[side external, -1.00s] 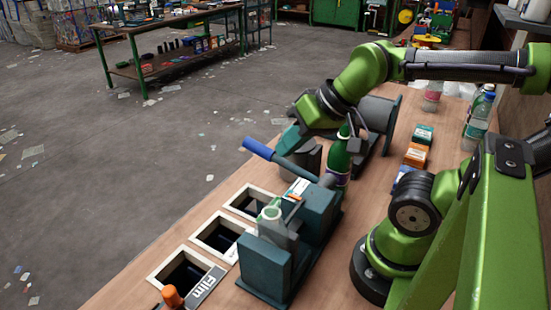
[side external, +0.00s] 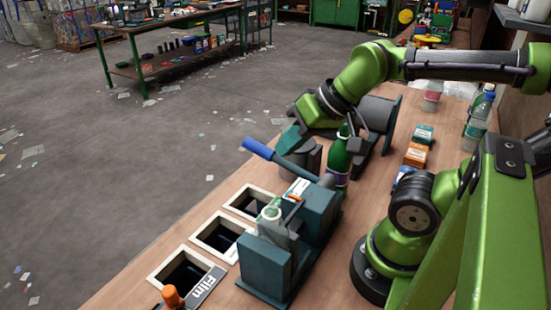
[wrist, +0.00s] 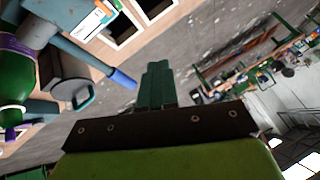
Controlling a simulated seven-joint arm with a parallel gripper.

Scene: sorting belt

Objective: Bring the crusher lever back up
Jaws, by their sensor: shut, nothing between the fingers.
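The crusher (side external: 265,262) is a dark teal press on the bench, with a clear bottle (side external: 272,226) standing in it. Its lever (side external: 297,170) slants up and left to a blue grip (side external: 258,149). In the wrist view the blue grip (wrist: 121,78) lies left of my fingers, with a gap between. My gripper (side external: 288,138) is just behind the lever in the side view. In the wrist view its teal fingers (wrist: 156,82) are together and empty. I cannot tell the exact distance from fingers to lever in depth.
Framed bin openings (side external: 207,232) line the bench's left edge. Small boxes (side external: 415,155) and clear bottles (side external: 476,125) stand to the right. The space left of the bench is open floor.

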